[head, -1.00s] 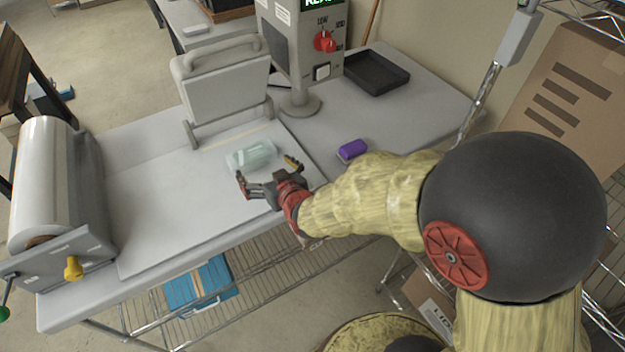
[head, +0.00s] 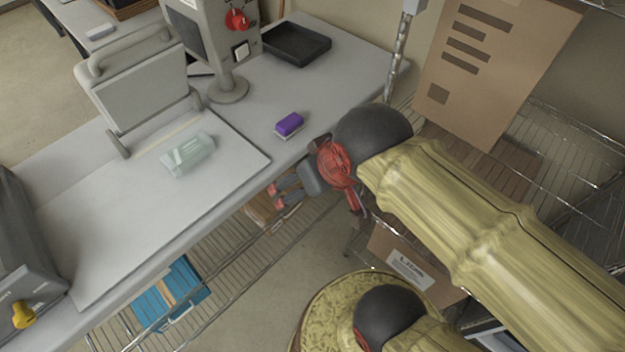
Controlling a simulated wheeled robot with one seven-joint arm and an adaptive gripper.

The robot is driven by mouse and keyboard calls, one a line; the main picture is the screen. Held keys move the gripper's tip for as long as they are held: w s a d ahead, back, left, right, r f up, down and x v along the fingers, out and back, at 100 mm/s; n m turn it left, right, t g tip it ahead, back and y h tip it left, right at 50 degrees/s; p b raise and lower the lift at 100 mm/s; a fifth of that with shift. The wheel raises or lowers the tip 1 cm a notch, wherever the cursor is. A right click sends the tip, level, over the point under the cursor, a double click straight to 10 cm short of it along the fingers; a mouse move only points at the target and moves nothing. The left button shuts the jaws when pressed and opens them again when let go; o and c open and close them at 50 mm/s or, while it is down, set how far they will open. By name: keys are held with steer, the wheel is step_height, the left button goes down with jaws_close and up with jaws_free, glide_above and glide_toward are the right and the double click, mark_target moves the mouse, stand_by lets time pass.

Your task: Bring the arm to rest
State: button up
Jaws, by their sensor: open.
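My gripper (head: 276,195) is beside the front edge of the table, near its right part. Its dark fingers with red pads are apart and nothing shows between them. My arm reaches in from the right, with the forearm low in front of the shelving. A clear greenish block-like item (head: 188,155) lies on the white board (head: 120,210) on the table, apart from my gripper.
A purple eraser-like block (head: 289,125) and a black tray (head: 296,44) lie on the table (head: 345,60). A grey control box (head: 212,40) stands behind the board. A cardboard box (head: 490,70) and wire shelving are at right.

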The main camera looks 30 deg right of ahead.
steer(key=shift+s+d, duration=0.1)
steer(key=shift+s, duration=0.25)
step_height(320, 180, down, 7)
steer(key=b, duration=0.6)
steer(key=shift+r+b, duration=0.15)
steer(key=shift+b, duration=0.2)
